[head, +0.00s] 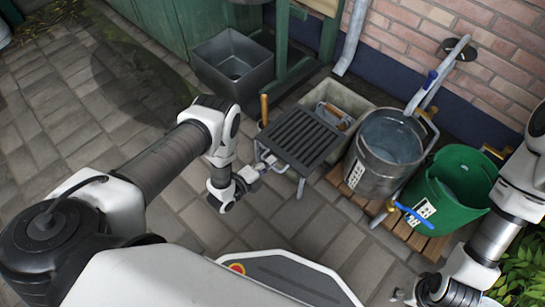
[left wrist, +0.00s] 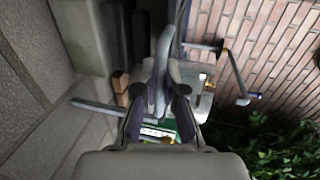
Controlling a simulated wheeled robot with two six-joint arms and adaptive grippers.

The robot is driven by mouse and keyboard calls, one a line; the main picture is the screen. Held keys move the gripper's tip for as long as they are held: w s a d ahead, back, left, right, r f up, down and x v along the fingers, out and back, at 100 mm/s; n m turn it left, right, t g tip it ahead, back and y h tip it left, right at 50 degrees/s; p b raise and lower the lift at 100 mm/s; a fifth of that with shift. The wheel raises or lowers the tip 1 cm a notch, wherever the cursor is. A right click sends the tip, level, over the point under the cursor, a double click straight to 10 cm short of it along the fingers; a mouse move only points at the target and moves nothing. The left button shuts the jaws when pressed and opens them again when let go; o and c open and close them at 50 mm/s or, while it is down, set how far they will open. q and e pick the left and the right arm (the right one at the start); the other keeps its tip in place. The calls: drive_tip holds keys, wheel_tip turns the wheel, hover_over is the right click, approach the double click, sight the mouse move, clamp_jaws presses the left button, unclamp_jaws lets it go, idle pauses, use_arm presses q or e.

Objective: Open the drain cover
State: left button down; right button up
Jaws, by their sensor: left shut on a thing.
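The drain cover, a dark slatted grate (head: 299,137), lies over the front part of a pale stone basin (head: 362,101); short grey metal pieces show at its near edge. My left gripper (head: 263,166) is at the grate's near left edge. In the left wrist view, its fingers (left wrist: 163,85) are shut on a thin grey piece, which seems to be part of the grate. The exact contact is hard to see. My right gripper (head: 402,297) is low at the bottom right, away from the grate; its fingers are too small to read.
A metal bucket (head: 373,178) of water and a green tub (head: 449,217) stand on a wooden pallet (head: 354,194) to the right. A dark square sink (head: 232,61) is behind left. A wall tap (head: 446,65) is above the bucket. Paving at left is clear.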

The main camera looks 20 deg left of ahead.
use_arm(q)
drive_tip(key=c, duration=1.3)
unclamp_jaws()
drive_tip(key=shift+o, duration=0.2)
drive_tip(key=v, duration=1.2)
